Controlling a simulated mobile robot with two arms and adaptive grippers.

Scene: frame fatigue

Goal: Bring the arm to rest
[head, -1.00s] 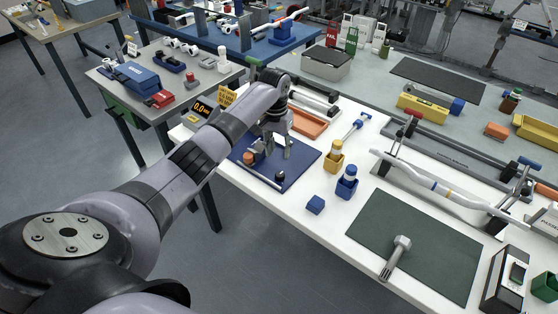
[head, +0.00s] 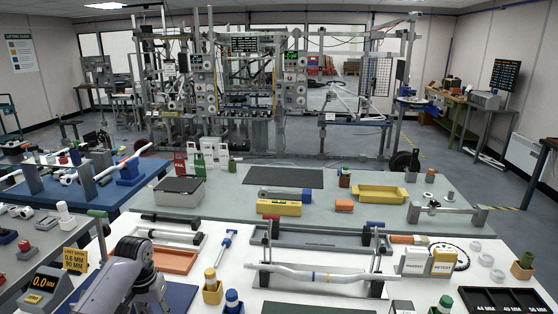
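My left arm (head: 125,280) comes in at the bottom left. Its lilac-grey wrist with a dark joint is above the white bench, by the blue mat (head: 182,299). The fingers of my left gripper are cut off below the bottom edge, so neither their opening nor anything between them shows. My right arm and gripper are not in view.
Near the arm are the 0.0 gauge (head: 43,287), a yellow sign (head: 75,259), an orange tray (head: 175,261) and a yellow bottle holder (head: 212,291). A bent silver tube (head: 320,276) rests on a stand. Test rigs stand behind the benches.

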